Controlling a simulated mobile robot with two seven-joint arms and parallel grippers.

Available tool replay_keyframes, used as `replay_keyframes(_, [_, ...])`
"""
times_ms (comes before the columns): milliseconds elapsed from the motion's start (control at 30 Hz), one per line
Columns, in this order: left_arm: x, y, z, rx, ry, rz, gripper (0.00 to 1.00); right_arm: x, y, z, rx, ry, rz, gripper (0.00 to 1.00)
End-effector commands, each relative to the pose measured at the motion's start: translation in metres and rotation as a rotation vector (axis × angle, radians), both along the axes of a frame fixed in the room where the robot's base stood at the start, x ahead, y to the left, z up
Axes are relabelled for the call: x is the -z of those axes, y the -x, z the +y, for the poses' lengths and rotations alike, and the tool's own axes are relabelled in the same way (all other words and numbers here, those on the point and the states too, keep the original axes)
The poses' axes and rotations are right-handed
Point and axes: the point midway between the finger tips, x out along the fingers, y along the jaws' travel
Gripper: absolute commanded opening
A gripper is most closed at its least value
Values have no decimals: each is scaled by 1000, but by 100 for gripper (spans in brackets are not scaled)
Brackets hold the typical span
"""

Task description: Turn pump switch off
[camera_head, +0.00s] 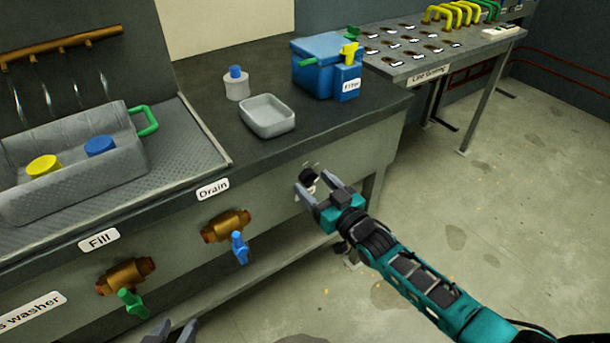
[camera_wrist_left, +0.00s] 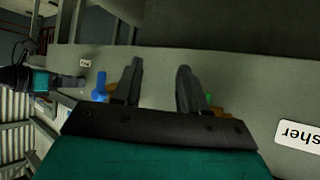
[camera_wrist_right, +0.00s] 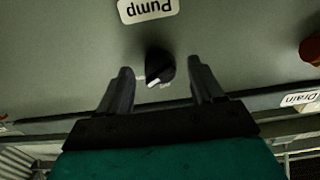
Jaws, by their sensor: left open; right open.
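The pump switch is a black round knob with a white pointer mark on the front panel of the bench. In the right wrist view the knob (camera_wrist_right: 159,67) sits just beyond and between the fingertips, below an upside-down "Pump" label (camera_wrist_right: 148,8). In the head view the knob (camera_head: 308,176) is partly hidden by my right gripper (camera_head: 321,187). My right gripper is open around or just in front of the knob; contact cannot be told. My left gripper (camera_head: 172,334) is open and empty at the bottom edge of the head view; its fingers also show in the left wrist view (camera_wrist_left: 156,82).
The drain valve (camera_head: 228,226) with a blue handle and the fill valve (camera_head: 126,277) with a green handle stick out of the panel left of the switch. A grey tray (camera_head: 267,117) and a blue filter box (camera_head: 318,66) stand on the bench. The floor at right is clear.

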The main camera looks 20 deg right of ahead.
Motion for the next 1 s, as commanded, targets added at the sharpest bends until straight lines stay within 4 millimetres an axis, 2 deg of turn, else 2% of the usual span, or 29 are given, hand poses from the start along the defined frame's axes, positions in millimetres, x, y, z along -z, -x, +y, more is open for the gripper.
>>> replay_keyframes(400, [-1, -1, -1, 9, -4, -4, 43, 0, -1, 0, 0, 0, 0, 65])
replay_keyframes(900, [4, 5, -1, 9, -3, 10, 43, 0, -1, 1, 0, 1, 0, 17])
replay_keyframes(1000, [3, 5, -1, 9, -3, 10, 43, 0, -1, 1, 0, 1, 0, 11])
